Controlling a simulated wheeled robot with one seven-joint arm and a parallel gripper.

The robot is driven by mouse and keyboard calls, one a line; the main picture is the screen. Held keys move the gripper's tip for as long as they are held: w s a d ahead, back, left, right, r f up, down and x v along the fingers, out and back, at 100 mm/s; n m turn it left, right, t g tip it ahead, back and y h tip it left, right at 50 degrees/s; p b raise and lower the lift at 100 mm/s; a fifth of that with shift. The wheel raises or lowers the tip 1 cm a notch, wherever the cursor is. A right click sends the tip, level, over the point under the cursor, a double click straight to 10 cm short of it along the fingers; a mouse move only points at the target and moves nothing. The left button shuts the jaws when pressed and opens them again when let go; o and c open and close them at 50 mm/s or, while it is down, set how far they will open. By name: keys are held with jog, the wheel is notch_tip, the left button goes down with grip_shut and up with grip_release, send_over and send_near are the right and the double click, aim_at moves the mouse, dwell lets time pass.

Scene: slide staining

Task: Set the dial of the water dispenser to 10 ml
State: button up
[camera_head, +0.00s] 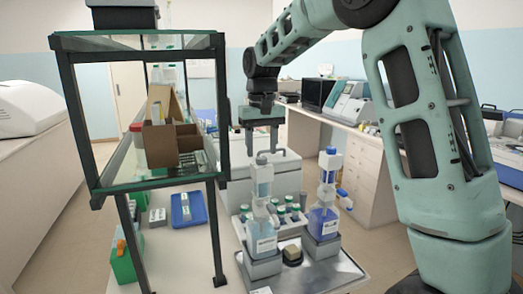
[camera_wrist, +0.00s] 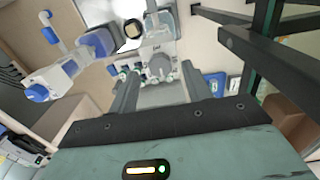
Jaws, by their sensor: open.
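Two bottle-top dispensers stand on a metal tray. The left one (camera_head: 262,190) has a clear, pale-blue bottle and a grey-white top; the right one (camera_head: 328,168) has a deeper blue bottle and a blue cap. Their labels are too small to read, so I cannot tell for certain which holds water. My gripper (camera_head: 261,142) is open and empty, pointing down just above the left dispenser's top. In the wrist view a round grey dial (camera_wrist: 157,68) on that dispenser lies between my spread fingers (camera_wrist: 161,82), apparently untouched. The dial's setting cannot be read.
A glass-shelved stand with dark posts (camera_head: 215,110) rises close left of my gripper, holding a cardboard box (camera_head: 175,145). A blue tray (camera_head: 189,210) lies left. Benches line the room.

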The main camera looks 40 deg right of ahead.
jog(key=shift+f, duration=1.1)
jog(key=c, duration=1)
